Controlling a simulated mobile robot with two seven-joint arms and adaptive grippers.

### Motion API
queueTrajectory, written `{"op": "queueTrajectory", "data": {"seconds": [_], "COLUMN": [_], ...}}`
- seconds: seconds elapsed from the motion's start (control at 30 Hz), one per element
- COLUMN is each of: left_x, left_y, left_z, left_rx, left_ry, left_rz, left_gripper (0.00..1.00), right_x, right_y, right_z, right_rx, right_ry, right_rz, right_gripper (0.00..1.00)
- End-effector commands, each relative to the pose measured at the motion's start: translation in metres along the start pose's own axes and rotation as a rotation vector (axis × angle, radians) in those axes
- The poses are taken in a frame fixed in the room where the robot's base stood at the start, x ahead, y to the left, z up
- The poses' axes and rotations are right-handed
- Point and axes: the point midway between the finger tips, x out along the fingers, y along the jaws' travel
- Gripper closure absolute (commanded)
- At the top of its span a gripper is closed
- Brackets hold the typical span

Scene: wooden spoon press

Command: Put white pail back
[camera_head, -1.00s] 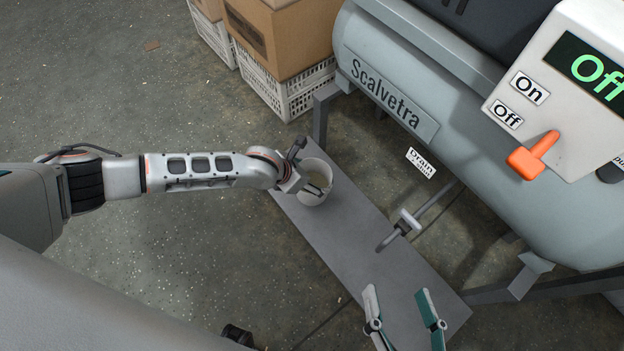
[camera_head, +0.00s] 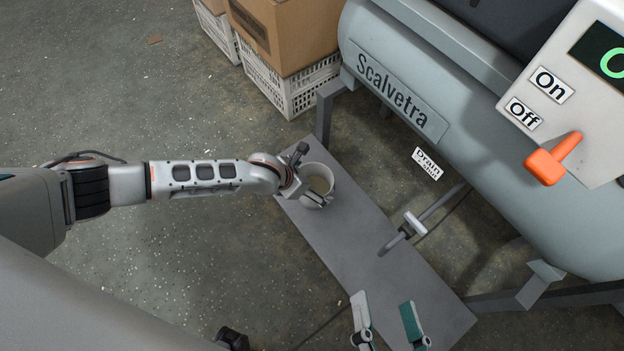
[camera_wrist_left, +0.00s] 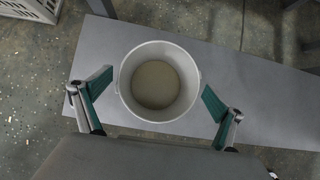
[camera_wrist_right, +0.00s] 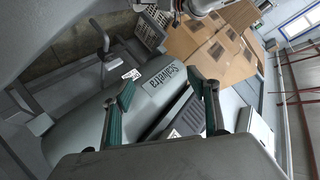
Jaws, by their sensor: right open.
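The white pail (camera_head: 323,174) stands upright near the far left end of a grey board under the machine. In the left wrist view the pail (camera_wrist_left: 158,50) is seen from above, with a beige, possibly liquid, area inside. My left gripper (camera_head: 308,190) is at the pail in the head view. In the left wrist view its teal fingers (camera_wrist_left: 157,92) are apart on either side of the pail, with a small gap showing at each side. My right gripper (camera_head: 384,308) is open and empty above the near end of the board; it also shows in the right wrist view (camera_wrist_right: 160,88).
The grey Scalvetra tank (camera_head: 440,110) has an orange lever (camera_head: 554,160) and On and Off labels. A drain pipe with a handle (camera_head: 414,224) reaches over the board (camera_head: 360,232). Cardboard boxes on white crates (camera_head: 290,88) stand behind the pail.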

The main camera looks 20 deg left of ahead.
Motion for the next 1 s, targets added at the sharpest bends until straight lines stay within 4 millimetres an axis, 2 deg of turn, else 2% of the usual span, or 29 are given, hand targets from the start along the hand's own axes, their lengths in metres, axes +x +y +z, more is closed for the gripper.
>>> {"op": "queueTrajectory", "data": {"seconds": [0.17, 0.27, 0.33, 0.5, 0.73, 0.9, 1.0], "left_x": [-0.001, -0.01, -0.021, -0.058, -0.101, -0.118, -0.122], "left_y": [0.0, 0.002, 0.004, 0.005, 0.004, 0.002, 0.001], "left_z": [0.001, 0.004, 0.007, 0.014, 0.011, 0.006, 0.003], "left_rx": [0.0, 0.002, 0.004, 0.006, 0.005, 0.003, 0.0], "left_ry": [-0.001, -0.003, -0.007, -0.015, -0.012, -0.006, -0.002], "left_rz": [0.0, 0.003, 0.005, 0.008, 0.007, 0.003, 0.001], "left_gripper": [0.04, 0.04, 0.04, 0.04, 0.04, 0.04, 0.04], "right_x": [0.0, 0.0, 0.0, -0.004, -0.009, -0.012, -0.012], "right_y": [-0.001, -0.003, -0.002, 0.018, 0.039, 0.047, 0.05], "right_z": [-0.001, -0.007, -0.014, -0.028, -0.052, -0.043, -0.041], "right_rx": [-0.002, -0.024, -0.067, -0.279, -0.496, -0.52, -0.528], "right_ry": [0.002, 0.01, 0.014, -0.013, -0.031, -0.06, -0.068], "right_rz": [-0.001, -0.005, -0.002, 0.026, 0.073, 0.085, 0.089], "right_gripper": [0.4, 0.4, 0.4, 0.4, 0.4, 0.4, 0.4]}}
